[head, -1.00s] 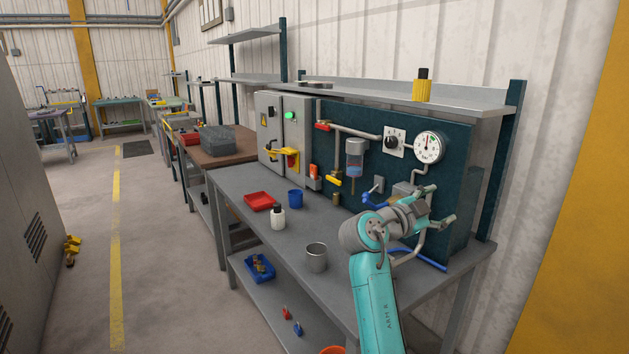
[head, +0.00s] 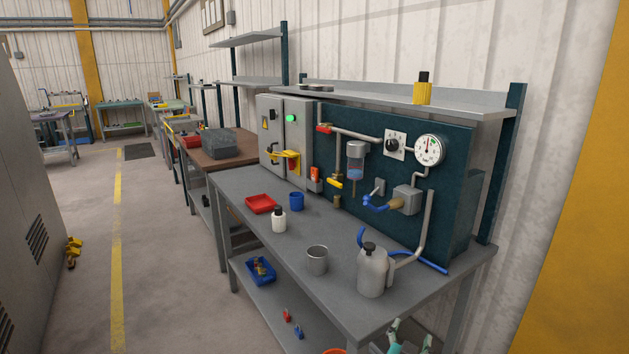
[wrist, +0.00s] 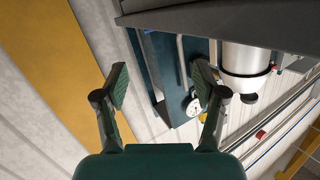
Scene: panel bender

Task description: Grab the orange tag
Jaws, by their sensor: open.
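A small orange tag-like piece (head: 315,173) shows in the head view, upright at the right side of the grey control cabinet (head: 271,140), beside the dark teal panel. A grey part sits just below it. How it is attached is too small to tell. My gripper (wrist: 160,82) is open in the wrist view, with nothing between its fingers. I cannot make out the tag in the wrist view.
The grey bench (head: 245,190) carries a red tray (head: 260,204), blue cup (head: 296,201), white bottle (head: 278,221), metal cup (head: 317,261) and grey bottle (head: 373,272). Yellow valve handles and pipes jut from the panel (head: 455,165).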

